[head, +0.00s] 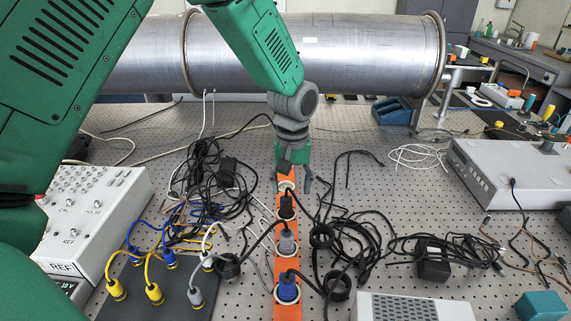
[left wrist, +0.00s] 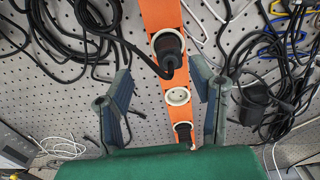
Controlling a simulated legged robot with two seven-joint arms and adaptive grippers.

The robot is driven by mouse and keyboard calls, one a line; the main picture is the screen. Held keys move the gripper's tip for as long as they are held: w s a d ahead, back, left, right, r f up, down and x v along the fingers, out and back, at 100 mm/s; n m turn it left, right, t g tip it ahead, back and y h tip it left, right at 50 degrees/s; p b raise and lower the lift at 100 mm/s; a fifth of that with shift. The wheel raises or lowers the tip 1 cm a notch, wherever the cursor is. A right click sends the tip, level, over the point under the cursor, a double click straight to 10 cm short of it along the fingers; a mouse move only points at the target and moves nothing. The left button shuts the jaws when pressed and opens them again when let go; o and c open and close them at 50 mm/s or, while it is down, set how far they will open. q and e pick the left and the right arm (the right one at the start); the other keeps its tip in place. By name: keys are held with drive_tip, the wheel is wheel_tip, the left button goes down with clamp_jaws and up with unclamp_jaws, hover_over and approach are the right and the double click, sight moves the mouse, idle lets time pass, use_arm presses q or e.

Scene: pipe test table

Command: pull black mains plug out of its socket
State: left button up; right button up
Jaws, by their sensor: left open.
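An orange socket strip (head: 266,274) runs away from me along the table. A black mains plug (head: 285,207) sits in one of its round sockets. The same plug, with its black cable, shows in the left wrist view (left wrist: 168,46). Beside it is an empty white socket (left wrist: 177,96). Another black plug (left wrist: 184,133) sits beyond the empty socket. My left gripper (head: 293,184) is open and empty, pointing down over the strip near the empty socket, just beyond the first black plug. In the left wrist view its fingers (left wrist: 161,78) stand apart on either side of the strip. My right gripper is not in view.
A grey plug (head: 287,243) and a blue plug (head: 288,288) sit nearer on the strip. Tangled black cables (head: 215,175) lie on both sides. A large metal pipe (head: 350,55) crosses behind. A white instrument (head: 95,215) stands at left, another (head: 510,180) at right.

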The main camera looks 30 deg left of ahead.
sight(288, 200)
use_arm(q)
drive_tip(key=f, duration=0.3)
drive_tip(key=shift+d+f, duration=0.15)
drive_tip(key=shift+d, duration=0.05)
drive_tip(key=a+f, duration=0.1)
drive_tip(key=f, duration=0.1)
drive_tip(key=a+f, duration=0.1)
drive_tip(key=a, duration=0.1)
drive_tip(key=shift+s+f, duration=0.1)
drive_tip(key=shift+f, duration=0.25)
drive_tip(key=shift+w+f, duration=0.15)
drive_tip(key=shift+w, duration=0.1)
drive_tip(key=shift+d, duration=0.3)
drive_tip(key=shift+s+d+r, duration=0.25)
drive_tip(key=shift+d+r, duration=0.2)
drive_tip(key=shift+d, duration=0.3)
drive_tip(key=c, duration=1.1)
drive_tip(key=shift+d, duration=0.1)
clamp_jaws()
drive_tip(key=shift+a+f, duration=0.15)
drive_tip(key=shift+a, duration=0.4)
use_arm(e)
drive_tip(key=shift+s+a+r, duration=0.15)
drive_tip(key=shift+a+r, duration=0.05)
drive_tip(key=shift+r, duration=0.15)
use_arm(q)
drive_tip(key=shift+d, duration=0.25)
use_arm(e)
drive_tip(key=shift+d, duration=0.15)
